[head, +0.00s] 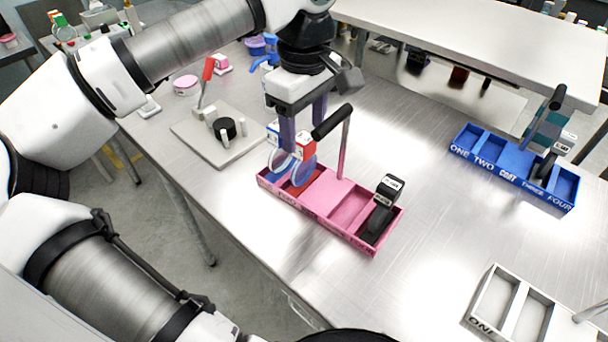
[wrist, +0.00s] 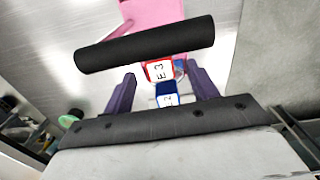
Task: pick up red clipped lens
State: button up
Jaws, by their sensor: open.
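The red clipped lens (head: 304,149) has a red and white block on top and a round clear disc below. It stands in the left part of the pink tray (head: 330,222). Its block also shows in the wrist view (wrist: 160,71), with lettering on its white top. A blue clipped lens (head: 273,131) stands close beside it, and its block is nearer my palm in the wrist view (wrist: 167,99). My gripper (head: 303,137) points down over the tray. Its purple fingers (wrist: 162,74) are open, with the red block between their tips, apparently ungripped.
A black handle (head: 331,122) on a pink post rises close to my fingers. A black block (head: 389,188) stands in the tray's right end. A blue tray (head: 515,172) and a white tray (head: 500,300) are at the right. A grey board (head: 190,145) lies to the left.

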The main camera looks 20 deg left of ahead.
notch_tip(320, 180, down, 2)
jog(key=shift+b, duration=0.35)
jog(key=shift+r, duration=0.1)
grip_shut()
jog(key=shift+r, duration=0.15)
